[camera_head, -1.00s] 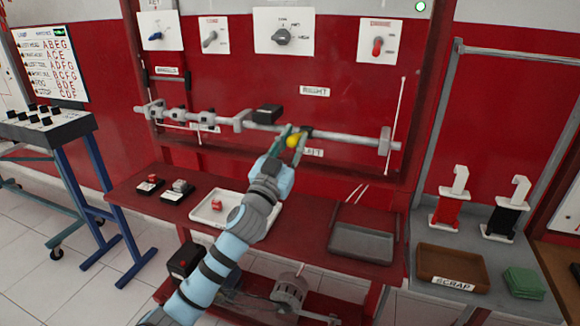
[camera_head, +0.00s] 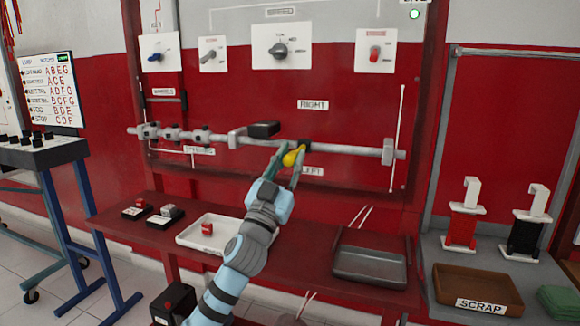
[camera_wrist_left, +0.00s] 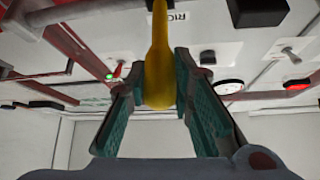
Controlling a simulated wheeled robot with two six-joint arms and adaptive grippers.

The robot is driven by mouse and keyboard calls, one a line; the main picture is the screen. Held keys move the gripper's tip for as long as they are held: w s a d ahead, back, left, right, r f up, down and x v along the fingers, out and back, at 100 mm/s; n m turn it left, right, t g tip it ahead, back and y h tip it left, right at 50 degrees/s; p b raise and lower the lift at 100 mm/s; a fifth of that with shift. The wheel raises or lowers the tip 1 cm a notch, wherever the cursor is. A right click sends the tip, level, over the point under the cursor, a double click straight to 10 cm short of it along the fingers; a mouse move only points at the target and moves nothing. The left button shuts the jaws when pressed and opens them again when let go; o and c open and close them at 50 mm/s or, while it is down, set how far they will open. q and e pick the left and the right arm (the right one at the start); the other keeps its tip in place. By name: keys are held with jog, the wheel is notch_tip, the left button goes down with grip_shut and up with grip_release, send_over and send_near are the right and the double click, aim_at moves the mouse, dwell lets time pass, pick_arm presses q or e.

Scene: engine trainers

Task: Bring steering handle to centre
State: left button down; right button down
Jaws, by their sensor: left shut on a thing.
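The steering handle is a yellow grip (camera_head: 293,158) near the middle of a grey horizontal rod (camera_head: 335,149) on the red panel. It sits between the "RIGHT" label (camera_head: 313,104) above and the "LEFT" label (camera_head: 312,171) below. My left gripper (camera_head: 287,163) reaches up to it and is shut on it. In the left wrist view the yellow handle (camera_wrist_left: 160,65) stands between the two green finger pads (camera_wrist_left: 158,100), which hide little of it. My right gripper is not in view.
A black block (camera_head: 264,129) sits on the rod beside the handle. Knob plates, including a large dial (camera_head: 281,50), line the panel top. Below, a red bench holds a white tray (camera_head: 192,238) and a grey tray (camera_head: 369,264). A brown scrap tray (camera_head: 445,285) stands at right.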

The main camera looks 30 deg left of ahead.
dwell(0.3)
pick_arm(q)
jog(key=c, duration=1.4)
grip_release()
jog(key=v, duration=1.2)
jog(key=shift+s, duration=0.1)
